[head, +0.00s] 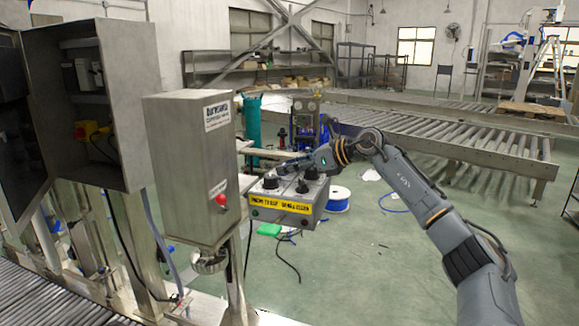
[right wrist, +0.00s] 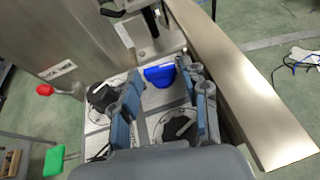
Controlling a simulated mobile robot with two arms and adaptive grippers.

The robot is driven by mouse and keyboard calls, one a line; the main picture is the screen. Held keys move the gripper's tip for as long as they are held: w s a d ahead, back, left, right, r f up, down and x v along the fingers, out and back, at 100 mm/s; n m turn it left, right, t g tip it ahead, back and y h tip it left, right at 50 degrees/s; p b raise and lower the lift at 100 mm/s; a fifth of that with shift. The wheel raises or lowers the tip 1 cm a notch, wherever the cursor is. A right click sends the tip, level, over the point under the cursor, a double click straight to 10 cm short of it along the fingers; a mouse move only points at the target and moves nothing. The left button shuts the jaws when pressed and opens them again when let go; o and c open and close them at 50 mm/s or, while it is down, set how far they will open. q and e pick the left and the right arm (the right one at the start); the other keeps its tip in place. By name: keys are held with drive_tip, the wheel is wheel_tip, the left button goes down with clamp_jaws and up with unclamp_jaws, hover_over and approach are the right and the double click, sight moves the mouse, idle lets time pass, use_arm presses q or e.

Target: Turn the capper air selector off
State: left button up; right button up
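A grey control box (head: 287,208) with a yellow label strip carries dark selector knobs on its top. In the right wrist view two black knobs on round dials show, a left knob (right wrist: 102,95) and a right knob (right wrist: 179,131). I cannot read which one is the capper air selector. My right gripper (head: 290,170) is low over the box top. Its fingers stand apart in the right wrist view (right wrist: 165,95), with the right knob between them and the left knob beside the left finger. Contact with a knob cannot be told. My left gripper is out of view.
A tall steel cabinet (head: 190,160) with a red knob (head: 221,200) stands left of the control box. An open electrical cabinet (head: 125,150) is further left. A roller conveyor (head: 450,135) runs behind. A blue spool (head: 338,200) lies on the green floor, which is mostly free at right.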

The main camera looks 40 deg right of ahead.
drive_tip(key=c, duration=0.7)
drive_tip(key=shift+o, duration=0.2)
drive_tip(key=shift+s+f+m+h, duration=0.1)
drive_tip(key=shift+m+h, duration=0.2)
drive_tip(key=shift+h, duration=0.1)
drive_tip(key=shift+a+m+h+b, duration=0.25)
drive_tip(key=shift+m+h+b, duration=0.05)
drive_tip(key=shift+m+h, duration=0.3)
drive_tip(key=shift+a+m+t+h, duration=0.3)
drive_tip(key=shift+m+h, duration=0.5)
drive_tip(key=shift+h, duration=0.2)
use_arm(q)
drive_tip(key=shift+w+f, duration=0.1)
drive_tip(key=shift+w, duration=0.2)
use_arm(e)
drive_tip(key=shift+m+h, duration=0.6)
